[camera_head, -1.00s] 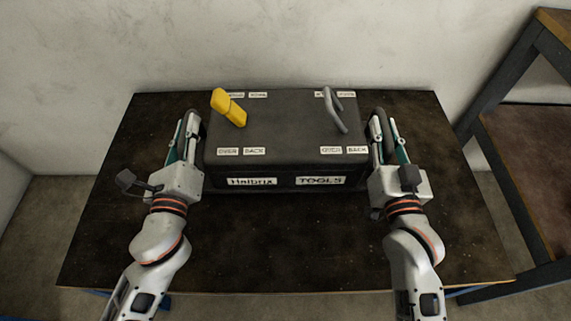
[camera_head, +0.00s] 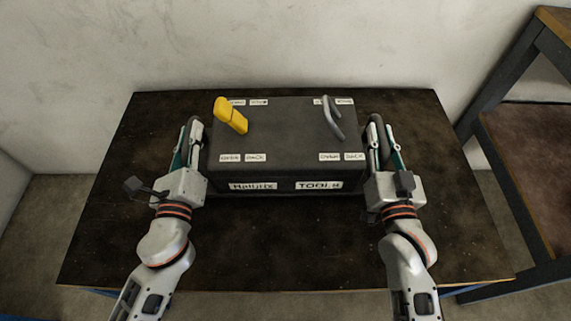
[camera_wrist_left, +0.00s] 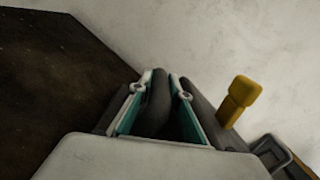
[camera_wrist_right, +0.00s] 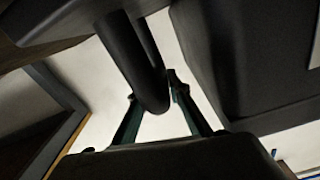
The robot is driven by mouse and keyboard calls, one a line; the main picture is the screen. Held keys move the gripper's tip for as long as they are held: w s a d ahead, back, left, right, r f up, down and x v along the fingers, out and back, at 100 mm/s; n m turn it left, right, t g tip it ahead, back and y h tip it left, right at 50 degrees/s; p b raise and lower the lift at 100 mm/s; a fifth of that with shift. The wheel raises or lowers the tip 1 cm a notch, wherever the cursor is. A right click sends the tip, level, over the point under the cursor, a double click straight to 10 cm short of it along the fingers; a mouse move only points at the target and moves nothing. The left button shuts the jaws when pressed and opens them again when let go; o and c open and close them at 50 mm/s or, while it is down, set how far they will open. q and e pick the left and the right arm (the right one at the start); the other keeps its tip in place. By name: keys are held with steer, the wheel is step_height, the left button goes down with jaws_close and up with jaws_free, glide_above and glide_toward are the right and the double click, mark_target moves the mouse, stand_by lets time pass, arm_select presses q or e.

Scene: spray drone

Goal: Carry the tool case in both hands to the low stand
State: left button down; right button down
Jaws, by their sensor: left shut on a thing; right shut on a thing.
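The dark grey tool case (camera_head: 280,135) is over the brown-black table top (camera_head: 280,240), with its labelled front facing me. I cannot tell whether its underside touches the top. My left gripper (camera_head: 191,128) is shut on the dark handle at the case's left end; this handle shows between its fingers in the left wrist view (camera_wrist_left: 160,95). My right gripper (camera_head: 376,128) is shut on the matching handle at the right end, a dark bar in the right wrist view (camera_wrist_right: 135,60). I cannot tell which piece of furniture is the low stand.
A yellow piece (camera_head: 231,115) and a grey bar handle (camera_head: 332,118) stand up from the case lid. A dark-framed rack (camera_head: 500,130) with brown shelves stands at the right. A pale wall (camera_head: 290,45) rises behind the table. The table's front is bare.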

arm_select(q)
steer(key=shift+w+d+f, duration=0.1)
steer(key=shift+d+f, duration=0.05)
steer(key=shift+d, duration=0.1)
arm_select(e)
steer(key=shift+w+a+f, duration=0.1)
steer(key=shift+a+f, duration=0.05)
steer(key=shift+a, duration=0.05)
arm_select(q)
steer(key=c, duration=1.9)
jaws_free()
steer(key=shift+f, duration=0.2)
arm_select(e)
steer(key=c, duration=1.9)
jaws_free()
steer(key=shift+f, duration=0.25)
arm_select(q)
steer(key=shift+a, duration=0.1)
arm_select(e)
steer(key=shift+d, duration=0.1)
arm_select(q)
steer(key=shift+s+a+f, duration=0.1)
steer(key=shift+s+f, duration=0.1)
steer(key=shift+f, duration=0.05)
arm_select(e)
steer(key=shift+f, duration=0.2)
